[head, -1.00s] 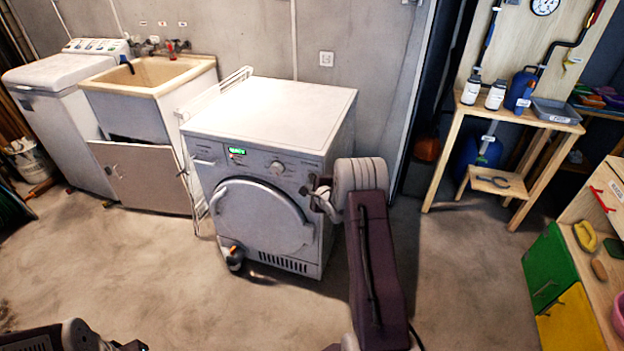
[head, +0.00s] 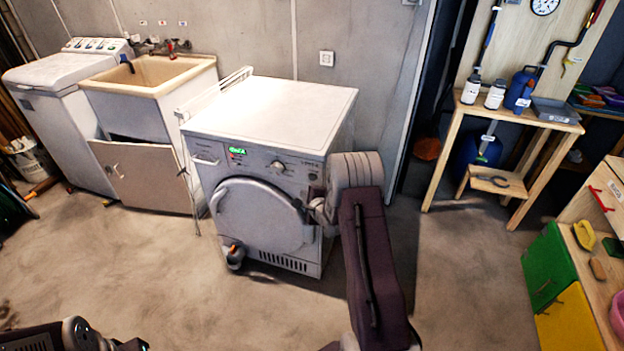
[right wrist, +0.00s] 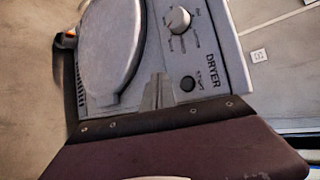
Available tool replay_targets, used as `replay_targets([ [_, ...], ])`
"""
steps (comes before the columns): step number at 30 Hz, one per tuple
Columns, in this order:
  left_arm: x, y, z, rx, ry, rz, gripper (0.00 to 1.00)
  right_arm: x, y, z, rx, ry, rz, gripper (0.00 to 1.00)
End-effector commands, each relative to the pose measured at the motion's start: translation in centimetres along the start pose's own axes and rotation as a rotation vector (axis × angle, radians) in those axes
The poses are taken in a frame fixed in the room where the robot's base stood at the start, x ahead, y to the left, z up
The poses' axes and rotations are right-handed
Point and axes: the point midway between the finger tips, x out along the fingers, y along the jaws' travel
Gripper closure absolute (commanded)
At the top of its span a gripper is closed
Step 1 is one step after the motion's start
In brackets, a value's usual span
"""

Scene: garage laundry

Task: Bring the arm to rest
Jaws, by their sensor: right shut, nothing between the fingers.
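My right gripper (head: 312,208) is shut and empty. In the head view it is in front of the upper right part of the white dryer (head: 290,105), near the edge of its round door (head: 258,215); I cannot tell whether it touches. My right arm's dark purple link reaches up from the bottom. In the right wrist view the shut fingers (right wrist: 158,90) point at the dryer front, between the round door (right wrist: 108,45) and the start button (right wrist: 188,84). The dryer door looks shut. Part of my left arm shows at the bottom left; its gripper does not show.
A sink cabinet (head: 140,178) and a top-loading washer (head: 60,85) stand left of the dryer. A wooden stand (head: 450,150) with bottles is at the right. A shelf unit with green (head: 548,268) and yellow fronts is at the far right. The floor in front is mostly clear.

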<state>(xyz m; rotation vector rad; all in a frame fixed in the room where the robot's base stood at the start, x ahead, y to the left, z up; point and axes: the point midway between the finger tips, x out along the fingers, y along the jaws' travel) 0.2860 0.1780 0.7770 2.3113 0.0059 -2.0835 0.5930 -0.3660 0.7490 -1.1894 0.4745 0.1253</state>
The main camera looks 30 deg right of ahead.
Motion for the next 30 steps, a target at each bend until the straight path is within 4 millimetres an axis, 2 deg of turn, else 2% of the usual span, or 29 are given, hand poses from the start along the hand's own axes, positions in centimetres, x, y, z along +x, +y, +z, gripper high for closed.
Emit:
replay_targets([
  [19, 0.0, 0.0, 0.0, 0.0, 0.0, 0.0, 0.64, 0.0, 0.0, 0.0, 0.0, 0.0, 0.0, 1.0],
  [21, 0.0, 0.0, 0.0, 0.0, 0.0, 0.0, 0.64, 0.1, 0.1, 0.5, -0.005, -0.009, 0.002, 1.0],
  [23, 0.0, 0.0, 0.0, 0.0, 0.0, 0.0, 0.64, 0.1, -0.8, 2.1, -0.019, -0.034, -0.013, 1.0],
  [26, 0.0, 0.0, 0.0, 0.0, 0.0, 0.0, 0.64, -0.9, -4.6, 7.0, -0.06, -0.108, -0.075, 1.0],
  [28, 0.0, 0.0, 0.0, 0.0, 0.0, 0.0, 0.64, -3.0, -7.4, 11.7, -0.086, -0.169, -0.114, 1.0],
  [30, 0.0, 0.0, 0.0, 0.0, 0.0, 0.0, 0.64, -6.3, -8.1, 15.7, -0.161, -0.191, -0.085, 1.0],
])
